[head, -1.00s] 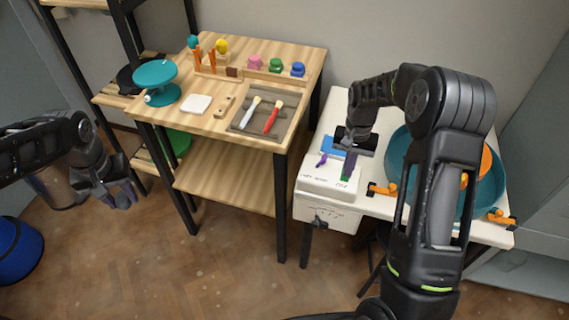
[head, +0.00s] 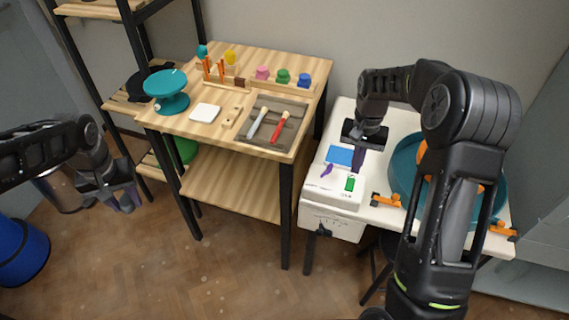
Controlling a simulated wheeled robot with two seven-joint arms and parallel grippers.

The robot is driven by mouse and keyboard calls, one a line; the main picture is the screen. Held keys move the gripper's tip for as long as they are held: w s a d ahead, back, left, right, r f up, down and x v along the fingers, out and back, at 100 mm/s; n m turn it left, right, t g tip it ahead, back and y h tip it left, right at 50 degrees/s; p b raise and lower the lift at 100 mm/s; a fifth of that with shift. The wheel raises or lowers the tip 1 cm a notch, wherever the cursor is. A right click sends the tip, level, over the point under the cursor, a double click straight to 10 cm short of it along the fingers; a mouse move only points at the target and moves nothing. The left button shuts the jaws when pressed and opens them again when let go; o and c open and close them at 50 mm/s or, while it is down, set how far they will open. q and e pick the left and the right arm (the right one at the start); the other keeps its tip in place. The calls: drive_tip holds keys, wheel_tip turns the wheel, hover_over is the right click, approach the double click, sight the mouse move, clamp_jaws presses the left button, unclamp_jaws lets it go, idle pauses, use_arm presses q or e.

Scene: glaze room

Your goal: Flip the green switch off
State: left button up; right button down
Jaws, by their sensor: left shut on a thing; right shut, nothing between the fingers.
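The green switch (head: 350,184) sits on top of the white control box (head: 318,196), on the side nearer the wheel. It is fully in view; I cannot tell which way its rocker tilts. A purple switch (head: 326,169) is to its left, and a blue panel (head: 339,155) lies behind. My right gripper (head: 358,170) is shut and empty, pointing down just behind the green switch with a small gap showing. My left gripper (head: 126,206) hangs over the floor at the left, well away from the box. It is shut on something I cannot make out.
A teal basin (head: 403,170) with orange clamps (head: 387,200) is right of the box, partly hidden by my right arm. A wooden table (head: 190,127) with tools and a turntable (head: 167,88) stands left. A blue bucket (head: 22,252) is on the floor.

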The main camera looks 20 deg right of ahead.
wheel_tip(320, 180, up, 7)
drive_tip(key=shift+s+a+f+b, duration=0.2)
drive_tip(key=shift+s+a+b, duration=0.05)
drive_tip(key=shift+s+b, duration=0.15)
drive_tip(key=s+a+f+n+y, duration=0.1)
drive_tip(key=s+a+f+n, duration=0.1)
drive_tip(key=a+f, duration=0.7)
drive_tip(key=s+a+f+n+y, duration=0.1)
drive_tip(key=a+f, duration=0.5)
drive_tip(key=f, duration=0.5)
drive_tip(key=s+a+f+n, duration=0.1)
drive_tip(key=s+a+f, duration=0.4)
drive_tip(key=s+a, duration=0.2)
drive_tip(key=s+a+f+n+t+y, duration=0.1)
drive_tip(key=s+a+f, duration=0.4)
drive_tip(key=s+a, duration=0.3)
drive_tip(key=s, duration=0.3)
drive_tip(key=shift+a+n+y, duration=0.2)
drive_tip(key=shift+n+y, duration=0.1)
